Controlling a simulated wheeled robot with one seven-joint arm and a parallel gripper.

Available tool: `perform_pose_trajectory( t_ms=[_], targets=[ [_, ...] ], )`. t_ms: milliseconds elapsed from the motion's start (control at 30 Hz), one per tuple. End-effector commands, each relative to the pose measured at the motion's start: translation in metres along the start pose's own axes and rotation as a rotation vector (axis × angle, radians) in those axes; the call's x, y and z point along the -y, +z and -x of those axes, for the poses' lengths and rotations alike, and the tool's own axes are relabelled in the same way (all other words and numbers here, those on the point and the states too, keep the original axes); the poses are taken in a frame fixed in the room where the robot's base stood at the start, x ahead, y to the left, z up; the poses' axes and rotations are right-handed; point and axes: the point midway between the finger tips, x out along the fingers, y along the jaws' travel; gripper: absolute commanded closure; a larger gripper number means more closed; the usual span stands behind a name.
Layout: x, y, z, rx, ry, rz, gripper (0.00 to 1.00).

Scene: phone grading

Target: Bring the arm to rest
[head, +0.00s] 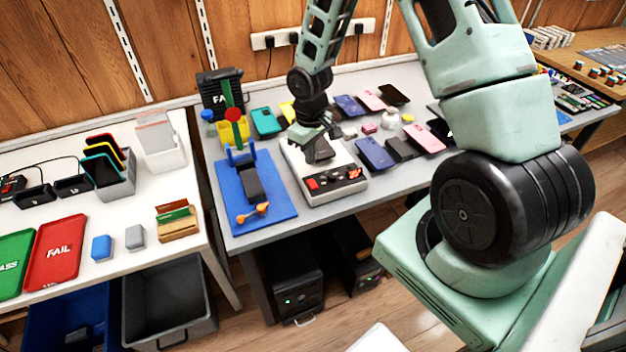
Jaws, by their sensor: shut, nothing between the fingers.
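My gripper (318,150) is at the end of my arm, over the grey device (345,160) with red and black buttons on the grey table. It points down, shut, with nothing seen in it. From this one view I cannot tell whether its tips touch the device's top. My arm reaches in from the right, its upper links rising past the top of the picture and coming down to the gripper.
A blue mat (262,215) with a stand and a dark block lies left of the gripper. Several phones, such as a dark blue one (375,154), lie to its right. The white table (100,225) holds a red FAIL tray (56,262).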

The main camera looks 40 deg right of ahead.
Motion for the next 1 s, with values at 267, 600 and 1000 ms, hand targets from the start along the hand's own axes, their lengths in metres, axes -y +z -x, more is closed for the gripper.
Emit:
perform_pose_trajectory(
  t_ms=[267, 600, 1000],
  targets=[
    [0.0, 0.0, -0.001, 0.001, 0.0, 0.0, 1.0],
    [0.021, -0.004, 0.017, -0.006, 0.0, 0.026, 1.0],
    [0.217, 0.061, 0.152, -0.028, -0.024, 0.265, 1.0]
  ],
)
